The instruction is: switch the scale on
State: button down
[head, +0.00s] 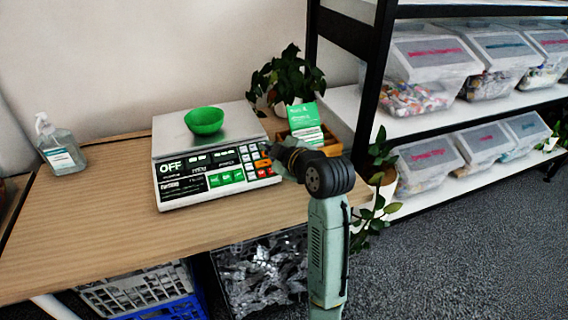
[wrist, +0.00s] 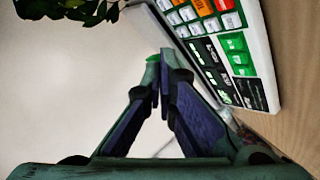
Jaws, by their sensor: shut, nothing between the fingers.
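The scale (head: 205,132) stands on the wooden table, with a steel platform and a sloped front panel. Its label at the panel's left (head: 171,167) reads OFF. White, orange, red and green keys fill the panel. A green bowl (head: 204,120) sits on the platform. My gripper (head: 277,158) is at the right end of the panel, close to the orange and red keys; contact cannot be told. In the wrist view my gripper (wrist: 160,67) is shut and empty, with the keypad (wrist: 215,40) beyond and to the right of the fingertips.
A sanitizer bottle (head: 60,148) stands at the table's left. A green card (head: 305,122) in a wooden holder and a potted plant (head: 285,78) stand behind my gripper. Another plant (head: 380,190) and shelves with clear bins (head: 428,160) are at the right. The table front (head: 110,235) is clear.

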jog(key=shift+d+f, duration=0.1)
jog(key=shift+d, duration=0.25)
jog(key=shift+w+a+f+b, duration=0.2)
jog(key=shift+w+f+b, duration=0.35)
jog(key=shift+f+b, duration=0.6)
jog(key=shift+w+a+f+b, duration=0.15)
jog(key=shift+w+f+b, duration=0.55)
jog(key=shift+f, duration=0.8)
jog(key=shift+w+a+f+b, duration=0.2)
jog(key=shift+w+f+b, duration=0.25)
jog(key=shift+f+b, duration=0.75)
jog(key=shift+f, duration=0.2)
jog(key=shift+w+f, duration=0.2)
jog(key=shift+f, duration=0.15)
